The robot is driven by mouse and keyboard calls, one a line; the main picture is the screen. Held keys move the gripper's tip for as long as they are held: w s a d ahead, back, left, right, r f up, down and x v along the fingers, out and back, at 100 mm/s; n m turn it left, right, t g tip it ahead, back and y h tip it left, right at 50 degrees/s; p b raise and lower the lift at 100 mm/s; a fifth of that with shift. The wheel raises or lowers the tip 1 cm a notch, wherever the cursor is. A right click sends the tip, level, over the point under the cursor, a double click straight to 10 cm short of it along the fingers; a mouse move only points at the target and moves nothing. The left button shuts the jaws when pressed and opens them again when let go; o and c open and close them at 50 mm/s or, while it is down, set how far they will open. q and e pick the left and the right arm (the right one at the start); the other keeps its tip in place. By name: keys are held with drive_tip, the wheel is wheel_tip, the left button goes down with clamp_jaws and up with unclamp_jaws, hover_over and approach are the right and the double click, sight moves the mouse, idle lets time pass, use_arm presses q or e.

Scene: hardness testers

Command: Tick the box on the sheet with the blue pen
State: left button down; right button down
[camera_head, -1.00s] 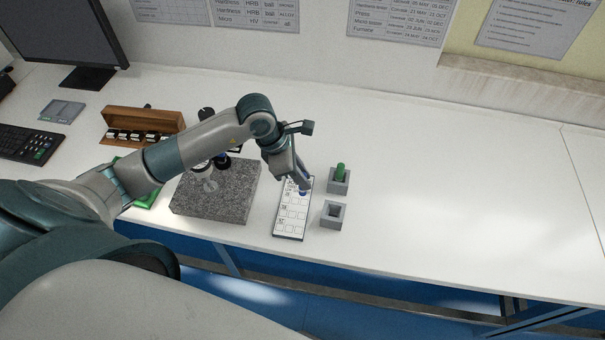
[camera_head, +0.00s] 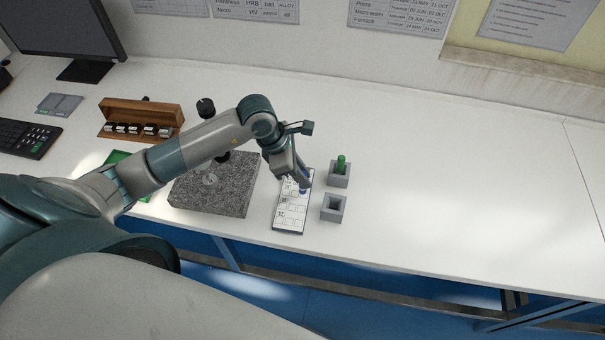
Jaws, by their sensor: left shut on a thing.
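The sheet (camera_head: 290,222) is a white page with rows of boxes, lying on the bench right of the granite block. My left gripper (camera_head: 303,184) is over the far half of the sheet and is shut on the blue pen (camera_head: 304,189). Only a small blue part of the pen shows below the fingers. The pen's tip is too small to make out, so I cannot tell whether it touches the sheet. The gripper and wrist hide the sheet's upper boxes. My right gripper is not in view.
A grey holder (camera_head: 340,179) with a green pen (camera_head: 341,163) stands right of the sheet. An empty grey holder (camera_head: 333,208) stands nearer. A granite block (camera_head: 225,195) is on the left, with a wooden box (camera_head: 140,120) behind. The bench's right side is clear.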

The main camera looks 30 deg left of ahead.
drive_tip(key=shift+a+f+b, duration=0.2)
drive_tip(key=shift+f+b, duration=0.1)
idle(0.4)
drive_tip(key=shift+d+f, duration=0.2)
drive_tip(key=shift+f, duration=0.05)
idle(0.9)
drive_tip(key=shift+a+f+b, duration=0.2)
drive_tip(key=shift+b, duration=0.3)
idle(0.6)
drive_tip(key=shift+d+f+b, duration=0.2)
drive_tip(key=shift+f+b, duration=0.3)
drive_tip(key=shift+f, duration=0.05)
idle(0.8)
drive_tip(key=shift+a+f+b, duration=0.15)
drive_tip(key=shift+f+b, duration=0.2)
drive_tip(key=shift+b, duration=0.05)
idle(0.9)
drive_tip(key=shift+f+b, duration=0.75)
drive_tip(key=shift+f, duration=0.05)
idle(1.5)
